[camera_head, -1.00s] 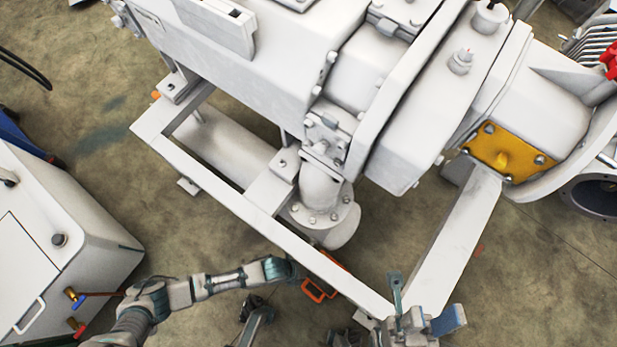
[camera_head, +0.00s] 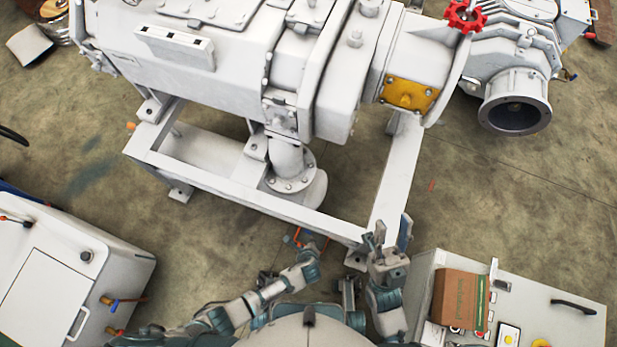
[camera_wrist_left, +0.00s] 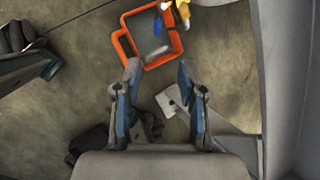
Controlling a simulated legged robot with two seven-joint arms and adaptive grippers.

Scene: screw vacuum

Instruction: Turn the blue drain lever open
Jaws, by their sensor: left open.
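A small blue lever (camera_wrist_left: 157,24) shows at the top of the left wrist view, beside a yellow-and-white fitting (camera_wrist_left: 181,10). It overlaps an orange-rimmed tray (camera_wrist_left: 123,46) on the floor; I cannot tell its exact height. My left gripper (camera_wrist_left: 156,78) is open and empty, its fingertips just short of the tray's near rim in that view.
The white machine's frame beam (camera_head: 240,195) lies just beyond my left gripper. A white cabinet (camera_head: 50,280) with brass taps is at left. A grey bench (camera_head: 540,318) with a cardboard box (camera_head: 458,298) is at right.

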